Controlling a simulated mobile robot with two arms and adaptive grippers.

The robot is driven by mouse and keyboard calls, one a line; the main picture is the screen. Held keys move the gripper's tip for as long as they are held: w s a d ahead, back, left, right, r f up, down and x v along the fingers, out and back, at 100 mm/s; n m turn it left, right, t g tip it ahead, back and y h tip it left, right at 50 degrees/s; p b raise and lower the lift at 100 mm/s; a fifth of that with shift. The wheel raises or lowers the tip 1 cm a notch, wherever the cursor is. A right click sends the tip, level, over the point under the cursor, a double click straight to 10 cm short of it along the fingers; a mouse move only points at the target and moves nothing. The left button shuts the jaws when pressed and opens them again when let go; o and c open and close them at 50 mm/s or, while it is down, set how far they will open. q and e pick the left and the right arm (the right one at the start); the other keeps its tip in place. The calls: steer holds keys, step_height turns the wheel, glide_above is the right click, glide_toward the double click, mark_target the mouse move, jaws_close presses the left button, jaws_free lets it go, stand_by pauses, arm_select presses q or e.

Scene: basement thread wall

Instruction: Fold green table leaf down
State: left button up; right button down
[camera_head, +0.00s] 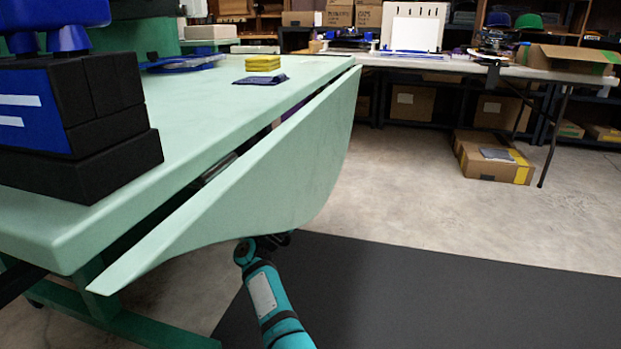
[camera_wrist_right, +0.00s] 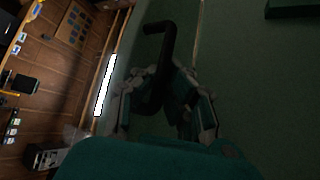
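The green table (camera_head: 190,130) fills the left of the head view. Its leaf (camera_head: 265,175) runs along the table's right side and slopes down and outward, below the level of the top, with a dark gap between. My right arm reaches under the leaf, and its gripper is mostly hidden there in the head view. In the right wrist view, the fingers of my right gripper (camera_wrist_right: 165,85) are on either side of a dark bent lever (camera_wrist_right: 158,40) against a green underside. Whether they press on it is too dark to tell. My left gripper is not in view.
A blue and black machine (camera_head: 75,125) stands on the table's near left. A yellow stack (camera_head: 262,63) and a dark blue cloth (camera_head: 262,79) lie farther back. A dark mat (camera_head: 430,295) covers open floor at right. A light table (camera_head: 450,67) and shelves stand behind.

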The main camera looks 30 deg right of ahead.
steer(key=shift+w+f+t, duration=0.15)
steer(key=shift+f+t, duration=0.25)
steer(key=shift+f, duration=0.2)
steer(key=c, duration=1.6)
jaws_free()
steer(key=shift+w+f, duration=0.1)
steer(key=shift+o, duration=1.1)
steer(key=shift+r, duration=0.25)
steer(key=v, duration=0.7)
steer(key=shift+a, duration=0.35)
